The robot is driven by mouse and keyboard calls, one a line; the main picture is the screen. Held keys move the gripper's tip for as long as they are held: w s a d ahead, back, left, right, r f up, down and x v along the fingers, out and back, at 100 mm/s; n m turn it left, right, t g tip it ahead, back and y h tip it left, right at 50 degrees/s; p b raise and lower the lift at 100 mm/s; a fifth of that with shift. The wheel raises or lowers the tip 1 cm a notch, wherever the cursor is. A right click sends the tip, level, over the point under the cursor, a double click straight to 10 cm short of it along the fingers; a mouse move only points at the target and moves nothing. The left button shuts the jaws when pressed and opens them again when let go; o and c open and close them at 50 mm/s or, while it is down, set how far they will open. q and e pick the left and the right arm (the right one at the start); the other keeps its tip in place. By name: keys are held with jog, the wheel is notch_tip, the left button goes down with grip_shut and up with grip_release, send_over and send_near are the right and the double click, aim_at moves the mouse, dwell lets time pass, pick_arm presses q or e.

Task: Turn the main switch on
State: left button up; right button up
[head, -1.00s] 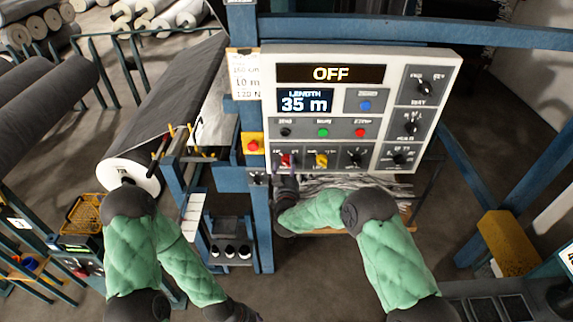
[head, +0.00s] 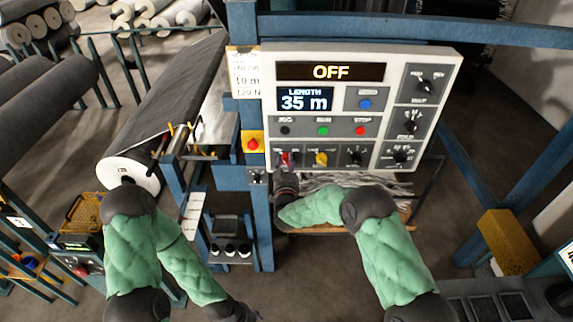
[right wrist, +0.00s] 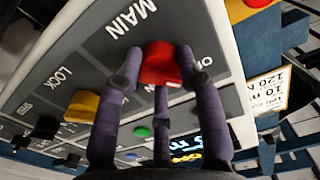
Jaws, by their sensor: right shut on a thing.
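The main switch (head: 285,159) is a red knob at the lower left of the white control panel (head: 368,52). The large display (head: 331,71) above reads OFF. My right gripper (right wrist: 160,72) reaches it from below, and its purple fingers are shut on the red knob (right wrist: 160,58) beside the word MAIN in the right wrist view. The fingers hide part of the knob and some of its labels.
A yellow LOCK knob (head: 321,159) sits just right of the red knob. A red button on a yellow box (head: 252,144) is close on the left, on the blue post (head: 262,225). A large grey roll (head: 165,110) lies farther left.

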jog(key=m+b, duration=0.2)
jog(key=b, duration=0.2)
jog(key=m+b, duration=0.3)
jog(key=b, duration=0.1)
jog(key=m+b, duration=0.2)
jog(key=b, duration=0.2)
jog(key=shift+f+m, duration=0.3)
jog(key=m+b, duration=0.7)
jog(key=b, duration=0.4)
jog(key=shift+r+m, duration=0.1)
jog(key=shift+m, duration=0.3)
jog(key=shift+r+m+b, duration=0.15)
jog(key=shift+m+b, duration=1.15)
jog(key=shift+b, duration=0.15)
jog(key=o, duration=1.1)
jog(key=shift+o, duration=0.2)
jog(key=shift+s, duration=0.15)
